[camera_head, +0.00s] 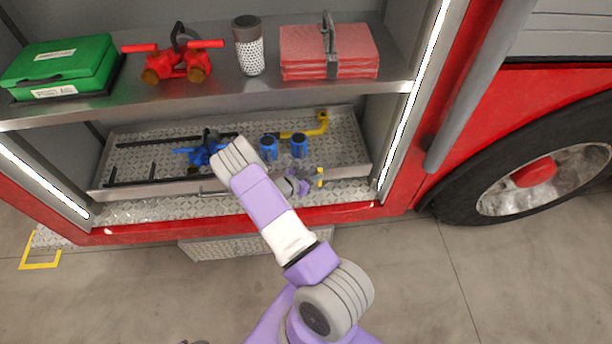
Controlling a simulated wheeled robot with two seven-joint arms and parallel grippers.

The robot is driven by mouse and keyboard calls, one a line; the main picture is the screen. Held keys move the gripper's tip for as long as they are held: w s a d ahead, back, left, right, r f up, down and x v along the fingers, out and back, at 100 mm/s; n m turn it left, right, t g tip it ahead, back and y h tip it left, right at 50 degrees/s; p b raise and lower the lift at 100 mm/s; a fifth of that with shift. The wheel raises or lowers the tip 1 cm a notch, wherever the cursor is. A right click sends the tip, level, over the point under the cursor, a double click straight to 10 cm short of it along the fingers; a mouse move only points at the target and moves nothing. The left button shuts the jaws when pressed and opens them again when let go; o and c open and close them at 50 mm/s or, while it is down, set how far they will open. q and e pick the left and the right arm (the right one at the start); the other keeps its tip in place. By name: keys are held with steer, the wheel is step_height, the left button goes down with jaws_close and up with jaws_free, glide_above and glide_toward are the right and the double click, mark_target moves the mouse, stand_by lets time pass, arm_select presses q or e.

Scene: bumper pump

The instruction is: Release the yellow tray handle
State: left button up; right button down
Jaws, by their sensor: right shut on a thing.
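The yellow tray handle (320,177) shows as a small yellow piece at the front right of the metal tray (345,145), in the lower compartment of the truck. My right gripper (312,180) is at the handle and shut on it. The fingertips are small and partly hidden, so the exact grip is hard to see. My right arm reaches up from the bottom of the view and covers part of the tray front. My left gripper is not in view.
The tray holds a blue pump-like part (205,150), blue cylinders (268,147), dark bars and a bent yellow bar (318,126). The shelf above carries a green case (60,65), a red fitting (175,62), a speckled canister (249,50) and red folded hoses (300,50).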

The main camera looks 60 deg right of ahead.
stand_by(0.4)
steer(key=c, duration=1)
jaws_free()
steer(key=shift+a, duration=0.1)
steer(key=v, duration=0.7)
steer(key=shift+a+p, duration=0.2)
steer(key=shift+p, duration=0.25)
steer(key=shift+w, duration=0.15)
